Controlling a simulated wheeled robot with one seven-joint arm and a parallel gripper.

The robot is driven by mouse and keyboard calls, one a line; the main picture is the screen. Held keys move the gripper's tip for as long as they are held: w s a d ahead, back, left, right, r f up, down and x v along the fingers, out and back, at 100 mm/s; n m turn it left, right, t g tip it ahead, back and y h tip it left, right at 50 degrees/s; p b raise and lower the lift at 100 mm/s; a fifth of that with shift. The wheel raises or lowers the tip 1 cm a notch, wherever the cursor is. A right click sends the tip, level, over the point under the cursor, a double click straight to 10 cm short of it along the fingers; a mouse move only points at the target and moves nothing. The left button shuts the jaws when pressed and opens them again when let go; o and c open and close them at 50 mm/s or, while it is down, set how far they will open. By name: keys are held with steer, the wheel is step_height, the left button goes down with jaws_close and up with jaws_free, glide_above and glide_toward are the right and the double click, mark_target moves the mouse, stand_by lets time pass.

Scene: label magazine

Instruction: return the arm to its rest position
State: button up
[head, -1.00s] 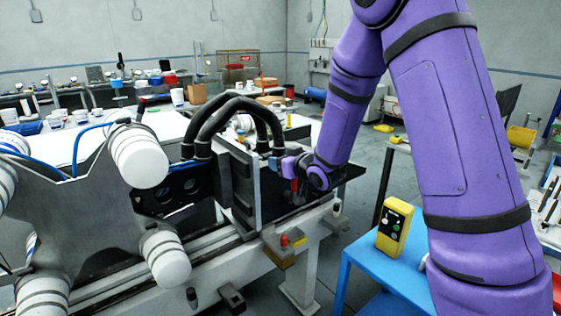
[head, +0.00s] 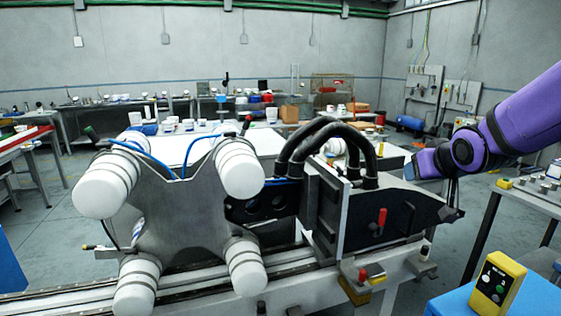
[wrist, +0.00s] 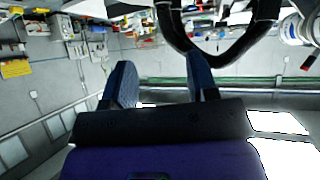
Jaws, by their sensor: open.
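My purple arm (head: 520,125) comes in from the right edge of the head view. It ends in my gripper (head: 412,170), which appears just right of the dark machine plate and over its tapering end; I cannot tell the gap in depth. In the wrist view my gripper (wrist: 158,65) shows two dark blue fingers spread well apart with nothing between them. Thick black hoses curve across the upper part of the wrist view beyond the fingers.
A label machine with white rollers (head: 240,167), black hoses (head: 325,130) and a rail fills the middle. A yellow control box (head: 497,283) stands on a blue table (head: 545,298) at lower right. Cluttered benches line the back. Grey floor (head: 40,235) shows at left.

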steer(key=s+r+g, duration=0.2)
steer(key=s+g, duration=0.1)
steer(key=s, duration=1)
steer(key=s+a+r+g, duration=0.1)
steer(key=s+g, duration=0.1)
steer(key=s, duration=1.1)
steer(key=shift+s+r+m+g, duration=0.3)
steer(key=shift+r+m+g, duration=0.05)
steer(key=shift+m+g, duration=0.05)
steer(key=w+f+n+t, duration=0.1)
steer(key=w+f+t, duration=0.15)
steer(key=w, duration=1.15)
steer(key=w+f+t, duration=0.2)
steer(key=w+t, duration=0.2)
steer(key=w, duration=0.9)
steer(key=n+t+y, duration=0.1)
steer(key=t+y, duration=0.1)
steer(key=t, duration=0.1)
glide_toward(358, 184)
steer(key=s+d+r, duration=0.3)
steer(key=d+r, duration=0.1)
steer(key=r, duration=0.1)
steer(key=w+a+f+n+t+y, duration=0.25)
steer(key=w+f, duration=0.25)
steer(key=f, duration=0.3)
steer(key=shift+m+y, duration=0.45)
steer(key=x, duration=1)
steer(key=shift+w+a+r, duration=0.15)
steer(key=shift+w+a, duration=0.1)
steer(key=shift+a, duration=0.1)
